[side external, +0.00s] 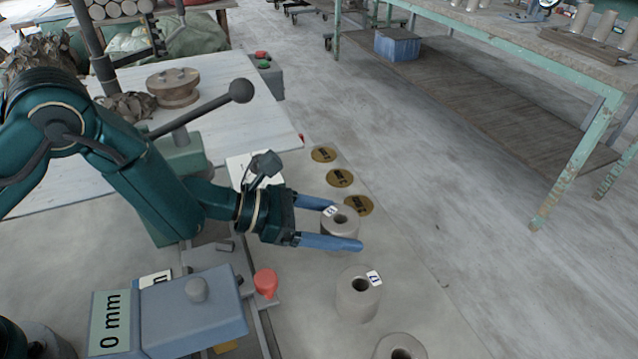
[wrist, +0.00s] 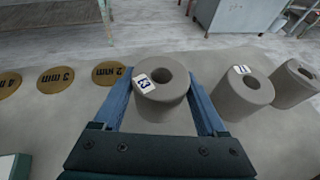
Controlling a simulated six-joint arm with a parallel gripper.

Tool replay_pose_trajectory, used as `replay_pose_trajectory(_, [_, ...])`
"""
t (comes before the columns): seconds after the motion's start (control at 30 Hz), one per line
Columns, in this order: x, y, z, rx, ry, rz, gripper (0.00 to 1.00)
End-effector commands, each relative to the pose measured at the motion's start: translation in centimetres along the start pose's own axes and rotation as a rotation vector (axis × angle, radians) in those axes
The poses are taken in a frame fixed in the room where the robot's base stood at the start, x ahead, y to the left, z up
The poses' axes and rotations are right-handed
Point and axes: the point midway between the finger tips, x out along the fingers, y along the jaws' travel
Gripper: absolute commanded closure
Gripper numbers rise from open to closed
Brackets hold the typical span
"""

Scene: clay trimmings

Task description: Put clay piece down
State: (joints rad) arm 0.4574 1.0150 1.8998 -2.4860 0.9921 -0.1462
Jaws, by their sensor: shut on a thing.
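My gripper (side external: 330,223) has two blue fingers shut on a grey clay piece (side external: 341,218), a short cylinder with a round hole in its top and a small white label that seems to read 3. In the wrist view the held clay piece (wrist: 162,97) sits upright between the fingers (wrist: 160,105). Whether its base touches the table cannot be told. Another clay piece (side external: 356,298) with a label that seems to read 1 stands beside it, nearer the camera. A further clay piece (side external: 402,350) is cut off at the bottom edge.
Several brass discs marked in mm lie flat beyond the gripper, including one at the top (side external: 323,154) and one close to the held piece (side external: 358,206). A grey box marked 0 mm (side external: 170,318) and a red knob (side external: 265,283) stand near my arm.

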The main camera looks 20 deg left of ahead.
Motion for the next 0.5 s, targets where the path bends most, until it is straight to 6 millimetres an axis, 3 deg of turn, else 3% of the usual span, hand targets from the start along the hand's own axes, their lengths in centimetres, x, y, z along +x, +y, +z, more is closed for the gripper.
replay_pose_trajectory(0.33, [0.14,0.01,-0.21,0.0,-0.002,0.0,0.99])
replay_pose_trajectory(0.37, [0.16,0.0,-0.32,0.0,0.0,0.0,0.22])
replay_pose_trajectory(0.4, [0.14,0.0,-0.28,0.0,0.0,0.0,0.07])
replay_pose_trajectory(0.43, [0.14,0.0,-0.27,0.0,0.0,0.0,0.0])
replay_pose_trajectory(0.5, [0.14,0.0,-0.26,0.0,0.0,0.0,0.0])
